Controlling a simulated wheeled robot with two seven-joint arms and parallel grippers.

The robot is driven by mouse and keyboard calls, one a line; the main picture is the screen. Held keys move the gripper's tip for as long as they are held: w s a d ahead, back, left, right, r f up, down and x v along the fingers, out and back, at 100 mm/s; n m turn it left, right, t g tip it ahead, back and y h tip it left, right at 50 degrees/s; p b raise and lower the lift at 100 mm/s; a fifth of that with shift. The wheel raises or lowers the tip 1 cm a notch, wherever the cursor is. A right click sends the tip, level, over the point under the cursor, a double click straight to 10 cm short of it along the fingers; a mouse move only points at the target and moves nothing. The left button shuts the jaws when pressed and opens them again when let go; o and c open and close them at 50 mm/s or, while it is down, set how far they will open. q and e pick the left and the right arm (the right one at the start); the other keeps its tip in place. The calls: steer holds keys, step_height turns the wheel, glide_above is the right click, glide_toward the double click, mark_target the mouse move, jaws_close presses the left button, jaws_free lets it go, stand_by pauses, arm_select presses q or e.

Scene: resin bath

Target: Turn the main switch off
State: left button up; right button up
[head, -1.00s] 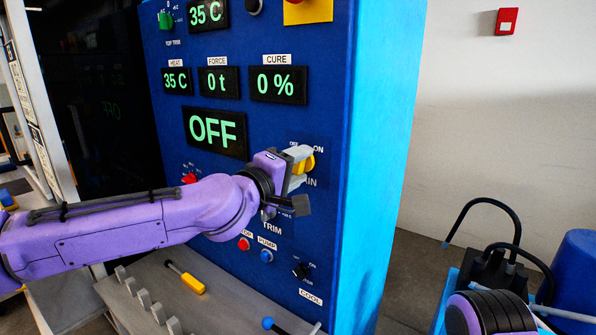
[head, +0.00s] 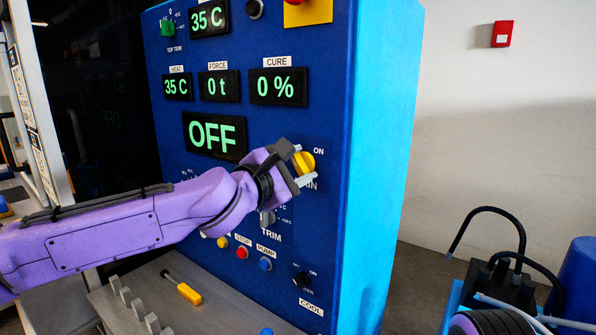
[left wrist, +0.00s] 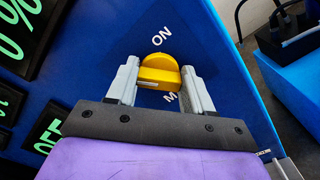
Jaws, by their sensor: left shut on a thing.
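The main switch is a yellow rotary knob (head: 304,162) on the right part of the blue control panel (head: 330,100). It also shows in the left wrist view (left wrist: 159,72), between my fingers. My left gripper (head: 300,166) is shut on the knob, one finger on each side of it. The "ON" label is visible above the knob; the "OFF" label is hidden behind my gripper, and the label below is partly covered. The large display (head: 214,135) reads OFF. My right gripper is not in view.
Below my left gripper are a red stop button (head: 242,253), a blue pump button (head: 265,264) and a black cool knob (head: 301,278). A yellow-handled tool (head: 188,293) lies on the grey ledge. A blue container (head: 578,275) stands at the lower right.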

arm_select(q)
steer(key=shift+a+r+n, duration=0.1)
steer(key=shift+n, duration=0.6)
steer(key=o, duration=1)
steer(key=shift+w, duration=0.1)
steer(key=shift+o, duration=0.2)
steer(key=shift+s+a+b, duration=0.15)
steer(key=shift+s+b, duration=0.2)
steer(key=shift+b, duration=0.05)
steer(key=b+v, duration=0.1)
steer(key=v, duration=0.8)
steer(key=shift+s+a+b, duration=0.2)
steer(key=shift+s+b, duration=0.15)
steer(key=shift+b, duration=0.05)
